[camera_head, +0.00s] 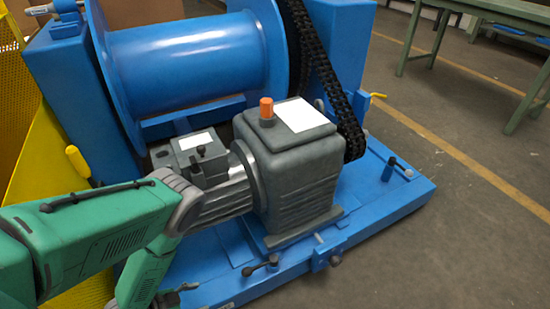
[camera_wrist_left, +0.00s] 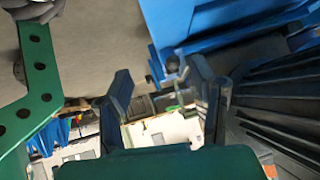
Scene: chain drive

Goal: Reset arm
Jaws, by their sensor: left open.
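My left arm (camera_head: 85,235) is green with grey joints. It comes in from the left in the head view and bends down in front of the grey motor and gearbox unit (camera_head: 300,180). My left gripper (camera_wrist_left: 162,98) shows in the left wrist view with its two dark fingers apart and nothing between them. In the head view I cannot make it out clearly at the lower edge. Dark ribbed housing (camera_wrist_left: 275,105) is close to the right finger in the wrist view. My right gripper is in neither view.
A blue drum (camera_head: 195,60) and a black chain (camera_head: 325,85) stand behind the gearbox on a blue base frame (camera_head: 385,205). Clamp handles stick up from the frame. A yellow guard (camera_head: 50,150) is at left. Open floor (camera_head: 470,230) lies to the right, with a green table (camera_head: 510,12) beyond.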

